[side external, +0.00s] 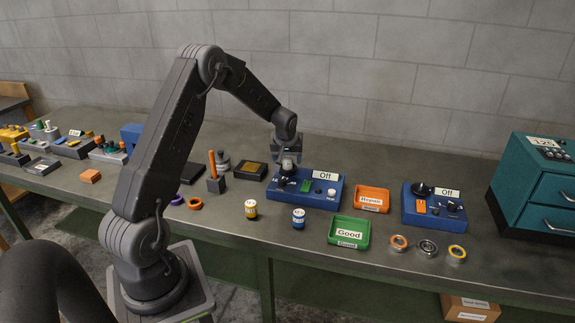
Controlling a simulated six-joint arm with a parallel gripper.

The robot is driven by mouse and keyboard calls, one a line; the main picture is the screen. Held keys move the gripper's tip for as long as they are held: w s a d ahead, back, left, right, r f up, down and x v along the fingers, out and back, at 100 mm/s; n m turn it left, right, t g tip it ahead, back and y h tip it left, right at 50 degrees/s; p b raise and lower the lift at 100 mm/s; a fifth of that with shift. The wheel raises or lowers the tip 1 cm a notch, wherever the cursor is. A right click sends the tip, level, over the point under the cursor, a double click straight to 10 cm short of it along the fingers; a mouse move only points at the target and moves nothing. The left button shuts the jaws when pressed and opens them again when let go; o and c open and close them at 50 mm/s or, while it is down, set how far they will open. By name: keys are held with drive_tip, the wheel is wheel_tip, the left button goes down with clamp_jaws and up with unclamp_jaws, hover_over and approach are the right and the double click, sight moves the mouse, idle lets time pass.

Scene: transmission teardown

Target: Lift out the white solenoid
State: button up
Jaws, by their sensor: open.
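My gripper (287,166) points down over the left end of a blue test box (318,202) with an "Off" sign. It is open. The gripper covers part of that end, and I cannot tell whether its fingers touch anything there. I cannot make out for sure which thing is the white solenoid. Small pale upright pieces (49,127) stand on a grey block at the far left of the bench, well away from my gripper. They are too small to identify.
An orange bin (371,198) and a green "Good" bin (349,231) stand right of the gripper. A second blue box (434,213) is farther right, with several rings in front. Two small jars, yellow (251,209) and blue (298,218), stand near the front. A teal cabinet (530,190) closes the right end.

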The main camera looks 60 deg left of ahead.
drive_tip(key=shift+w+a+f, duration=0.1)
drive_tip(key=shift+a+f, duration=0.1)
drive_tip(key=shift+f, duration=0.3)
drive_tip(key=c, duration=1)
drive_tip(key=shift+c, duration=0.6)
drive_tip(key=shift+r, duration=0.15)
